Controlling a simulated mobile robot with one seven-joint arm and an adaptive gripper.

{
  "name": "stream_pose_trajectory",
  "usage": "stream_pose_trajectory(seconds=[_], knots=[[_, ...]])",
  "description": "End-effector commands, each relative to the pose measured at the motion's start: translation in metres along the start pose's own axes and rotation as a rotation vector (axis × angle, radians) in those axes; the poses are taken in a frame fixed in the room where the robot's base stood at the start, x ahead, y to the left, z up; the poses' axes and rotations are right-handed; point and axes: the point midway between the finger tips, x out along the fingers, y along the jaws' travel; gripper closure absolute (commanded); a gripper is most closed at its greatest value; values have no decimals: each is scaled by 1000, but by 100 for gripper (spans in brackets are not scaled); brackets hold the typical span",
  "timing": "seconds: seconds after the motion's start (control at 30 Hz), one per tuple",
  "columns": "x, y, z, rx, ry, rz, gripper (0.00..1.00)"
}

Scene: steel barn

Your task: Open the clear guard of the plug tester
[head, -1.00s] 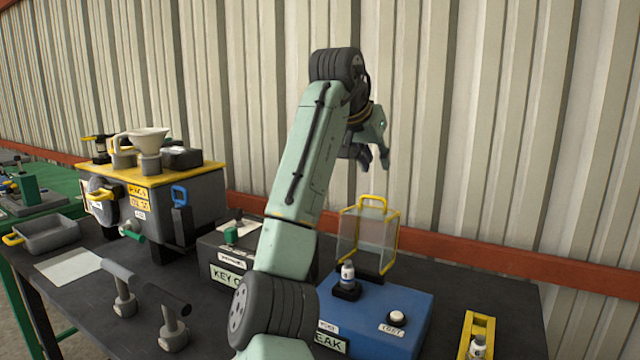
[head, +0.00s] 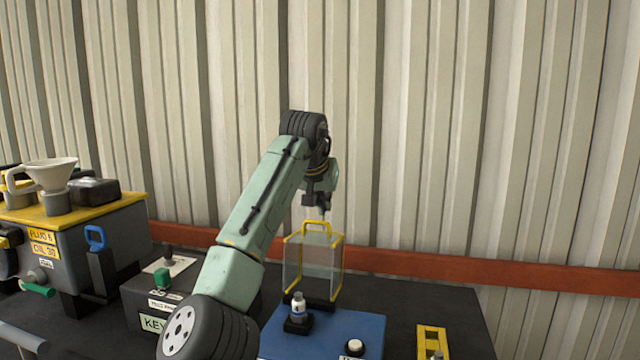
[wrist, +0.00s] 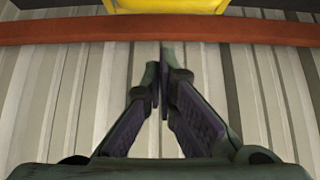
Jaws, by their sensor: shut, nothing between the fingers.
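The plug tester is a blue box (head: 375,325) on the dark bench. Its clear guard (head: 312,264), with a yellow frame and a yellow loop handle (head: 316,224) on top, stands upright at the back of the box. A small white-capped plug (head: 298,305) stands uncovered in front of the guard in a black holder. My gripper (head: 323,213) points down just above the handle; whether they touch I cannot tell. In the wrist view my gripper (wrist: 160,60) is shut and empty. A yellow part shows at that view's top edge; I cannot tell which.
A white button (head: 355,346) is on the blue box. A yellow holder (head: 432,340) stands to the right, a dark key box (head: 150,300) to the left, with a yellow-topped machine (head: 110,235) farther left. A red rail (head: 420,264) and corrugated wall are behind.

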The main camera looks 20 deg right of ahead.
Motion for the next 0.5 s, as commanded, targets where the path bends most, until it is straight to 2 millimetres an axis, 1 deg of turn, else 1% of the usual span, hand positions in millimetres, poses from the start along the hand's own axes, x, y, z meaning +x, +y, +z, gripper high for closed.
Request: stream_pose_trajectory(seconds=[0.03,0.1,0.2,0.33,0.5], knots=[[5,-1,0,0,-2,-1,100],[-3,-2,9,1,2,-3,100],[-10,-2,18,1,1,-2,100],[-17,-1,26,0,1,-1,100],[-20,-1,31,-1,0,-1,100]])
